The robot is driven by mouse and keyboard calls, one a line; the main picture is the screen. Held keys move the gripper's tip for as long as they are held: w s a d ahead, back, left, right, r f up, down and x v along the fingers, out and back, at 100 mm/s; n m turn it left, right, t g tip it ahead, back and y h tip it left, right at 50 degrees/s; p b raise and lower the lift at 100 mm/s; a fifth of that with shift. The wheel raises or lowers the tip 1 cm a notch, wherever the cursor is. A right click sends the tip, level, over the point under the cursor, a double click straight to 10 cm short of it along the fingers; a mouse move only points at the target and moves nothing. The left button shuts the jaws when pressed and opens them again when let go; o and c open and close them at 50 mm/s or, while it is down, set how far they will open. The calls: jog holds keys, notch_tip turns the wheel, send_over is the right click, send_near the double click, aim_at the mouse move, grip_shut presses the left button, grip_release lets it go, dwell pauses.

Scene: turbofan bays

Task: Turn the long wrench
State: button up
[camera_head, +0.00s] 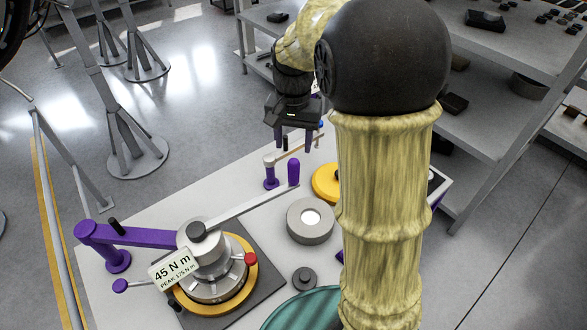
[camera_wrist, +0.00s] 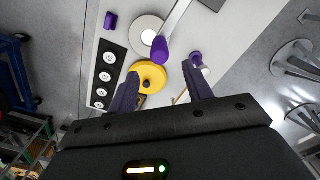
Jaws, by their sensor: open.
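The long wrench (camera_head: 245,206) is a grey bar running from a round hub on the table fixture up and right to an upright purple handle (camera_head: 293,172). In the wrist view the purple handle (camera_wrist: 160,49) shows just beyond and between my fingertips. My gripper (camera_head: 294,140) is open and empty, pointing down above and behind the handle, apart from it. Its two purple fingers also show in the wrist view (camera_wrist: 160,72). The fixture (camera_head: 215,285) has a yellow ring and a sign reading 45 N m, peak 175 N m. My arm hides the table's right part.
A purple arm (camera_head: 140,236) reaches left from the fixture. A short purple post (camera_head: 270,175) stands left of the handle. A grey ring (camera_head: 310,220) and a yellow disc (camera_head: 326,184) lie right of it. Grey shelves (camera_head: 480,120) stand behind at right.

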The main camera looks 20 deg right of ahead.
aim_at(294, 171)
notch_tip(294, 171, down, 11)
jog(key=shift+r+p, duration=0.1)
jog(key=shift+p, duration=0.85)
grip_shut()
